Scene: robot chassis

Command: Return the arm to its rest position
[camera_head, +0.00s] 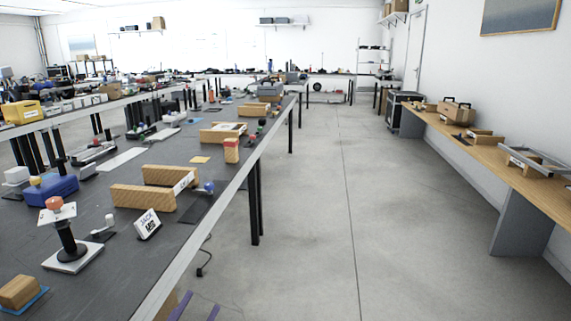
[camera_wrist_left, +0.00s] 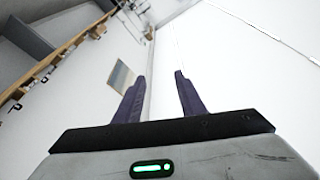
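My left gripper (camera_head: 198,309) shows only as two dark purple fingertips at the bottom edge of the head view, beside the long dark table's right edge. In the left wrist view my left gripper (camera_wrist_left: 159,75) has its two fingers spread apart with nothing between them, pointing toward white wall. The rest of the left arm is out of the head view. My right gripper is not in view.
A dark workbench (camera_head: 115,218) with blocks and joystick-like devices runs along the left. A wooden bench (camera_head: 481,152) stands along the right wall. Clear concrete floor (camera_head: 335,230) lies between them. A dark cable (camera_head: 204,258) hangs near the workbench edge.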

